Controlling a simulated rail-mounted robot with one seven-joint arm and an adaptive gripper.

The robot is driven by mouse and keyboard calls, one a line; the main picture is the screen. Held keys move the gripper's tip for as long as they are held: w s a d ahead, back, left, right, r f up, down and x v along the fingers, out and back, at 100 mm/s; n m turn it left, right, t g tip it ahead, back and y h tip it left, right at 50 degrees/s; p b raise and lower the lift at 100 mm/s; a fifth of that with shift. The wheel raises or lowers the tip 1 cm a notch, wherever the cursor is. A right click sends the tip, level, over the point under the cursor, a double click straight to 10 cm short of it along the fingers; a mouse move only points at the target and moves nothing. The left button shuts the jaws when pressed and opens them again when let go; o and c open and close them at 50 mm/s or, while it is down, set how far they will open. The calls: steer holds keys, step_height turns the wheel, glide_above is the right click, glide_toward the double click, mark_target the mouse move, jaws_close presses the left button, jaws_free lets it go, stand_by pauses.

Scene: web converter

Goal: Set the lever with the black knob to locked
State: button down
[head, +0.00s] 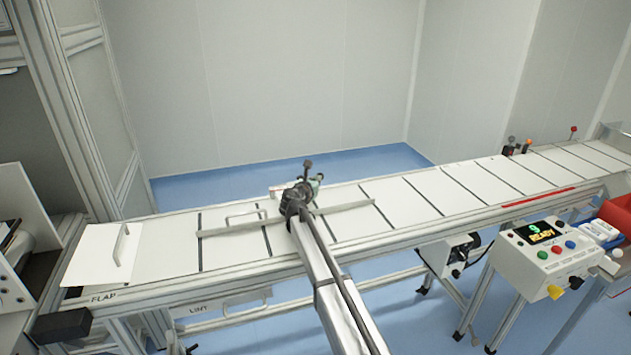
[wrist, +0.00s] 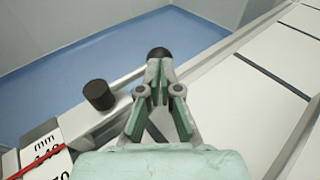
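My gripper (wrist: 160,74) has pale green fingers that run close together towards their tips in the wrist view. A round black knob (wrist: 158,53) shows right at the fingertips; I cannot tell whether they touch it or have a gap. A black cylindrical knob (wrist: 99,95) stands apart to the left, on the metal rail. In the head view my gripper (head: 318,180) is at the far edge of the conveyor table. A dark knob on a stem (head: 308,164) rises beside it; I cannot tell which wrist-view knob it is. Lever bases are mostly hidden by my arm.
A scale in mm with a red line (wrist: 28,171) lies near the rail. The white table (head: 440,190) has dark slots and a raised wire handle (head: 245,214). Levers with orange (head: 527,144) and red (head: 573,129) knobs stand far right. A control box (head: 548,262) reads READY.

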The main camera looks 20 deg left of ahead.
steer(key=shift+w+r, duration=0.2)
steer(key=shift+w, duration=0.05)
